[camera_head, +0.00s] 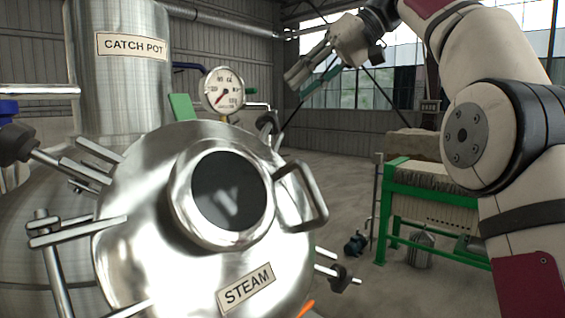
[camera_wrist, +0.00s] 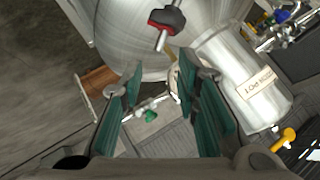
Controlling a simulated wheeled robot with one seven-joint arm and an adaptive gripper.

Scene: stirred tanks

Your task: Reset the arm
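My arm is raised at the right in the head view. My gripper (camera_head: 298,86) is held in the air at the upper middle, pointing down and left, to the right of the pressure gauge and apart from the tank. In the wrist view my gripper (camera_wrist: 160,72) shows two fingers with green pads, spread apart. It is open, with nothing held between them. A pipe with a small green fitting (camera_wrist: 150,116) shows behind the gap.
The steel hatch marked STEAM (camera_head: 130,235), with a round window and handle (camera_head: 317,200), fills the left and centre. The gauge (camera_head: 223,91) and CATCH POT cylinder (camera_head: 120,75) stand behind it. A green-framed machine (camera_head: 395,240) stands right. Floor between looks open.

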